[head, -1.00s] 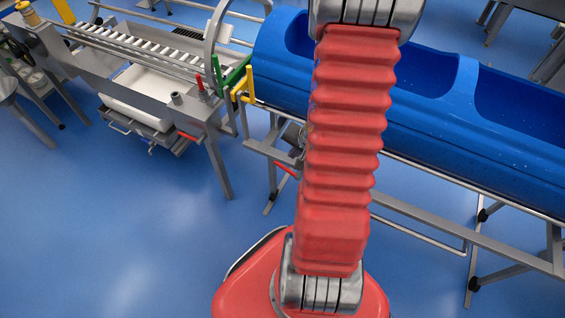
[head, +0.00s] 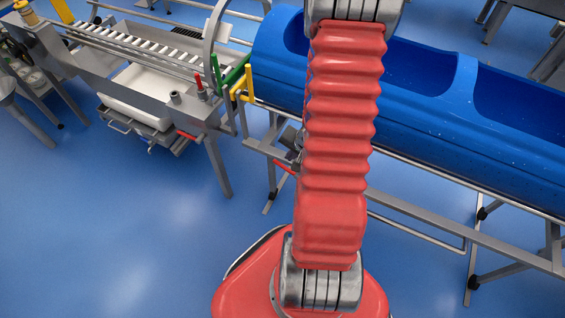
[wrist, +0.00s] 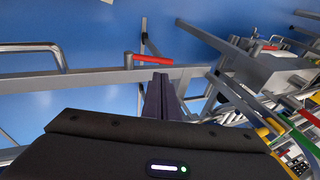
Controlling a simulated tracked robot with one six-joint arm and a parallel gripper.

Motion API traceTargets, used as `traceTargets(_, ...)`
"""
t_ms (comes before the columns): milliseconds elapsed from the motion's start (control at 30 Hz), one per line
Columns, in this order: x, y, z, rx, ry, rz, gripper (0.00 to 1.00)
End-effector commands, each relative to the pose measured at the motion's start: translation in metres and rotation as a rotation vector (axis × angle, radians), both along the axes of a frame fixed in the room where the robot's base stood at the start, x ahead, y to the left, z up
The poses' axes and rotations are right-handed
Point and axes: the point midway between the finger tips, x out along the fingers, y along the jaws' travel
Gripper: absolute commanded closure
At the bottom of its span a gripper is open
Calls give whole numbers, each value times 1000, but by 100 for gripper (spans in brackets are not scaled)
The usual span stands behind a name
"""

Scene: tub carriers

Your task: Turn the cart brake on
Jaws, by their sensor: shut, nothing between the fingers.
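A red lever (head: 285,168) sits low on the metal cart frame under the blue tub (head: 410,115). My red arm hides part of it in the head view. In the wrist view the red lever (wrist: 152,60) lies on a grey frame rail (wrist: 90,79). It points to the right there. My gripper (wrist: 162,80) is shut and empty. Its fingertips show just below the right end of the lever in the picture; I cannot tell whether they touch it. My arm mostly hides the gripper in the head view.
A roller table (head: 150,55) stands at the left with another red handle (head: 187,135). Yellow and green latch parts (head: 240,82) sit between the table and the tub. Blue floor (head: 110,220) is clear at the lower left.

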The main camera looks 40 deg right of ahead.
Motion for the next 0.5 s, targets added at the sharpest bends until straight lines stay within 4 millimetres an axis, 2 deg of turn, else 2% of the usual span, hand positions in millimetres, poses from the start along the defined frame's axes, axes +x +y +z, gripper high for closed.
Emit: traceTargets(500,19,-3,-44,0,2,0,100)
